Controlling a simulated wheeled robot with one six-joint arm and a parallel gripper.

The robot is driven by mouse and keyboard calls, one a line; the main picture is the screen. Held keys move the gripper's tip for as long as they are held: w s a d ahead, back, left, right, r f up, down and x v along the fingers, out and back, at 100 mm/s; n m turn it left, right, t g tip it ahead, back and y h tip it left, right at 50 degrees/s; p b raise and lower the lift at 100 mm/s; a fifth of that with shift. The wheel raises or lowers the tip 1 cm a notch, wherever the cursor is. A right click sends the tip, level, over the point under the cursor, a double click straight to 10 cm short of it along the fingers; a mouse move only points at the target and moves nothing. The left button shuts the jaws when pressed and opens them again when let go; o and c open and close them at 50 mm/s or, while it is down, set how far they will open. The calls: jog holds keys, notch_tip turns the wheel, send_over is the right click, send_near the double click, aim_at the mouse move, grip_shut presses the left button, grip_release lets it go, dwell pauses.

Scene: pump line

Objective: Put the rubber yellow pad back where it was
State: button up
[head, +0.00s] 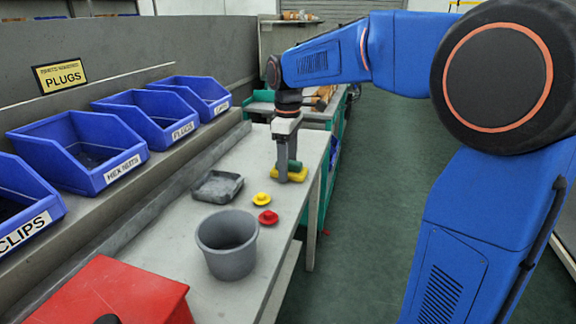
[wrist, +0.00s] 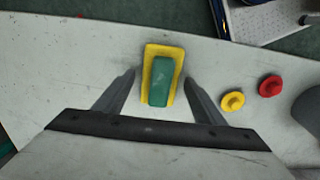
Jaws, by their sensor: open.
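A yellow pad (wrist: 150,54) lies flat on the grey bench top, with a green block (wrist: 161,82) resting on it. In the head view the yellow pad (head: 297,177) shows at the far part of the bench, partly hidden by my gripper. My gripper (wrist: 160,80) is open, with one finger on each side of the pad and green block. The fingers appear apart from both. In the head view my gripper (head: 283,172) points down over the pad.
A yellow knob (head: 261,199), a red knob (head: 268,217), a grey tray (head: 217,187) and a grey bucket (head: 228,243) stand nearer on the bench. Blue labelled bins (head: 85,150) line the left ledge. A red box (head: 110,292) is at the front.

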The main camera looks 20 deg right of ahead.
notch_tip(320, 180, up, 12)
jog(key=s+d+f+m+t, duration=0.1)
jog(key=s+d+f+m, duration=0.1)
jog(key=s+f, duration=0.4)
jog(key=s+d+f+m+t, duration=0.2)
jog(key=s+f+m, duration=0.3)
jog(key=s, duration=0.9)
jog(key=s+d+f+m+t, duration=0.1)
jog(key=s+d+f+m, duration=0.2)
jog(key=s+f, duration=0.6)
jog(key=shift+s+d+m+t, duration=0.15)
jog(key=shift+s+m+t, duration=0.25)
jog(key=shift+s+m, duration=0.25)
